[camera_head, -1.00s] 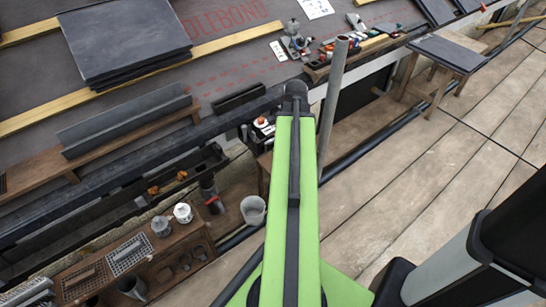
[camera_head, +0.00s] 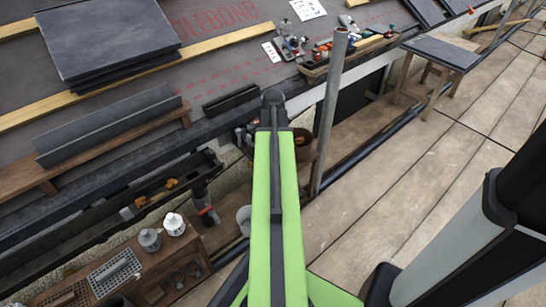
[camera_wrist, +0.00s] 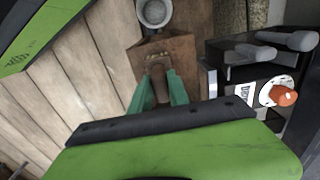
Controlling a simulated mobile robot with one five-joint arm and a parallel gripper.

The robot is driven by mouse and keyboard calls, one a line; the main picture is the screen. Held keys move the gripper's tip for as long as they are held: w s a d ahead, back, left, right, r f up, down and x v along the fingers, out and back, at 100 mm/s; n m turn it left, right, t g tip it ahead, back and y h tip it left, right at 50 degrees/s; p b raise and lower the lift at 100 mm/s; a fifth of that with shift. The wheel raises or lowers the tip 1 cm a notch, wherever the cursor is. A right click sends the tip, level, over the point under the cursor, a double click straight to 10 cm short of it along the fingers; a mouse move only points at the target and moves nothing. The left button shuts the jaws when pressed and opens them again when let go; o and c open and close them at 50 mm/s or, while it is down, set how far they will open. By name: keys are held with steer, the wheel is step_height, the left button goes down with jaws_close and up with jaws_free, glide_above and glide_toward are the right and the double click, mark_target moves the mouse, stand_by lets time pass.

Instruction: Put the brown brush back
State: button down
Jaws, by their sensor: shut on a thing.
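My gripper (camera_wrist: 157,100) shows in the wrist view with its two green fingers closed on a brown, handle-like piece, which looks like the brown brush (camera_wrist: 159,84). Only its upper part shows; the rest is hidden by the fingers and my wrist. Behind it lies a brown wooden surface (camera_wrist: 178,50), and I cannot tell whether the brush touches it. In the head view my green arm hides the gripper and the brush.
A grey cup (camera_wrist: 155,12) stands beyond the wooden surface. A black rack (camera_wrist: 216,62) with grey-handled tools and an orange-capped bottle (camera_wrist: 283,96) is close on the right. A grey upright pole (camera_head: 330,110) stands right of my arm. Plank flooring (camera_head: 400,190) lies clear farther right.

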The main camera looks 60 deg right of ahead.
steer(key=shift+f, duration=0.15)
steer(key=c, duration=1.3)
jaws_free()
steer(key=shift+o, duration=0.2)
step_height(320, 180, up, 12)
steer(key=p, duration=1.2)
steer(key=shift+r, duration=0.2)
